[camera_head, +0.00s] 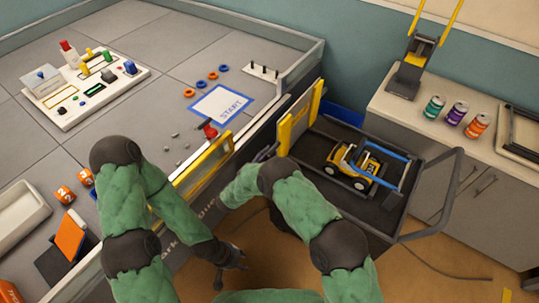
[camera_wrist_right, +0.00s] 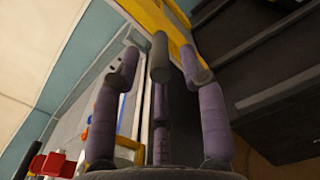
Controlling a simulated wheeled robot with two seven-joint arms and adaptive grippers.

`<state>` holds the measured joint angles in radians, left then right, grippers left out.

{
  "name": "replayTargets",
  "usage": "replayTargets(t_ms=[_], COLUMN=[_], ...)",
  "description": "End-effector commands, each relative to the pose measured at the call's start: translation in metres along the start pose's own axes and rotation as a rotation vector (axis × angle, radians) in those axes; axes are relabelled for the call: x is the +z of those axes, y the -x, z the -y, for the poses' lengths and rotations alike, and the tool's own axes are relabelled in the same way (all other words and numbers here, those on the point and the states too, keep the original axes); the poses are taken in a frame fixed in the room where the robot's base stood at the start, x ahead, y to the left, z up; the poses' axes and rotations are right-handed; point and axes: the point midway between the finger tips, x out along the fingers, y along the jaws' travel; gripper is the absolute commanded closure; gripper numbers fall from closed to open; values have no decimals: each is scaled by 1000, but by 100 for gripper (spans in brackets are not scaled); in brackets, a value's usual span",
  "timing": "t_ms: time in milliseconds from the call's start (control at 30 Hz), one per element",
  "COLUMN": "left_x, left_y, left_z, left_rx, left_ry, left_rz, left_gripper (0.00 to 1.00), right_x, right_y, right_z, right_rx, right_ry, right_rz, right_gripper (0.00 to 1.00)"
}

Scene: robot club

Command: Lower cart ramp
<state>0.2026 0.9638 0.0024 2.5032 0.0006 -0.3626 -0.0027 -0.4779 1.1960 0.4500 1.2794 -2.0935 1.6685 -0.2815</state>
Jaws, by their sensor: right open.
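The cart (camera_head: 352,203) is dark, with a rail handle at its right. Its ramp (camera_head: 301,116), a panel with yellow edging, stands raised at the cart's left end. My right gripper (camera_head: 264,152) is beside the ramp's lower left side, partly hidden by my arm.
A yellow-blue toy vehicle (camera_head: 355,165) sits on the cart. The walled arena table (camera_head: 150,35) is at left, with a yellow-framed gate (camera_head: 204,166) in its near wall facing the cart. A cabinet (camera_head: 440,140) with several cans stands at right. Open floor lies below the cart.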

Motion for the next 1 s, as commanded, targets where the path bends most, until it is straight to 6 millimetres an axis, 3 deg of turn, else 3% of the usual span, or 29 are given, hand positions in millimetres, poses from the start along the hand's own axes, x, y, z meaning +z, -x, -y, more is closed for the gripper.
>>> replayTargets(t_ms=[200, 500, 667, 1000], left_x=[0, 0, 0, 0], left_y=[-4, -4, -4, -6], left_z=[1, 1, 1, 2], left_rx=[0, 0, 0, 0], left_ry=[0, 0, 0, 0], left_rz=[0, 0, 0, 0], left_gripper=[61, 61, 61, 61], right_x=[0, 0, 0, 0], right_y=[-16, -18, -18, -18], right_z=[0, 0, 0, -3], right_rx=[0, 0, 0, 0], right_ry=[0, 0, 0, 12], right_rz=[0, 0, 0, 1], right_gripper=[57, 57, 100, 100])
